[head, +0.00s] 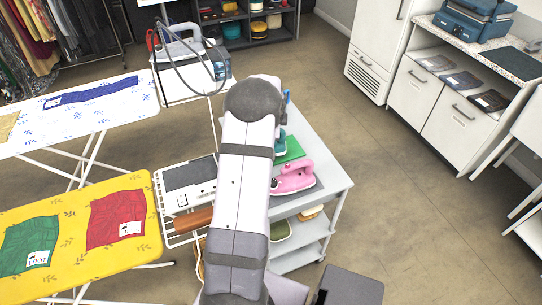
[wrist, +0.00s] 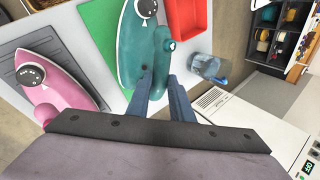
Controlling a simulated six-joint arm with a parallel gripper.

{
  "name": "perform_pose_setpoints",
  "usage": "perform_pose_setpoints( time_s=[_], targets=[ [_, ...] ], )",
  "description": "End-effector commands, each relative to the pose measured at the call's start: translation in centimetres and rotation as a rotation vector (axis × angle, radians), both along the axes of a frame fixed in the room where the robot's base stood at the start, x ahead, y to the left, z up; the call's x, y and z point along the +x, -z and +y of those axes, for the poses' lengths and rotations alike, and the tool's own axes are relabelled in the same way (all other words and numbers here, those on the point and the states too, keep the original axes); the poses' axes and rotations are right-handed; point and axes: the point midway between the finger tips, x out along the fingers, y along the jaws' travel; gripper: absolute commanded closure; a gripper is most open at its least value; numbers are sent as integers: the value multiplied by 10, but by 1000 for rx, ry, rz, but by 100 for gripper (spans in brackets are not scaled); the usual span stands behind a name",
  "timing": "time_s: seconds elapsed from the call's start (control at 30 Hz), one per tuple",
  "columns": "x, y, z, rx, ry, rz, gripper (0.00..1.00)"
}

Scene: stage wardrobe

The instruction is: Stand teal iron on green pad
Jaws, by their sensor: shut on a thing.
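The teal iron (wrist: 133,50) is at the top middle of the wrist view, its body overlapping the green pad. My gripper (wrist: 163,78) is shut on the iron's handle (wrist: 161,50). The green pad (wrist: 98,22) shows to the left of the iron; the iron hides part of it. I cannot tell whether the iron touches the pad or is held above it. In the head view my arm hides the gripper and most of the teal iron (head: 281,144); the green pad (head: 294,150) shows beside it on the shelf cart.
A pink iron (wrist: 52,88) stands close by on a grey ribbed pad (wrist: 25,60). A red tray (wrist: 187,18) and a clear water container (wrist: 208,68) are to the right. The cart (head: 335,181) is beside a yellow ironing board (head: 70,208). Open floor lies right of the cart.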

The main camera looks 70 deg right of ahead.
Motion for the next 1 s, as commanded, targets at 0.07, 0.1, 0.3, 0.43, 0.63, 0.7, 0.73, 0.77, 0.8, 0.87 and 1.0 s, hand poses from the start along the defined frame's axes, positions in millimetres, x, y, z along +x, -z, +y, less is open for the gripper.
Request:
perform_pose_setpoints(
  time_s=[0.07,0.1,0.3,0.43,0.63,0.7,0.73,0.77,0.8,0.87,1.0],
  targets=[
    [-16,0,-17,-7,33,-2,100],
    [-23,-1,-24,-7,45,-2,100],
    [-52,-9,-52,-4,87,-3,100],
    [-65,-17,-66,-3,92,-4,100],
    [-73,-33,-81,-2,69,-5,100],
    [-71,-40,-85,-1,50,-7,100],
    [-70,-43,-86,0,40,-6,100],
    [-68,-47,-87,-1,27,-6,100],
    [-65,-51,-89,0,11,-7,100],
    [-61,-59,-90,0,-14,-8,100],
    [-50,-78,-90,2,-96,-9,100]
  ],
)
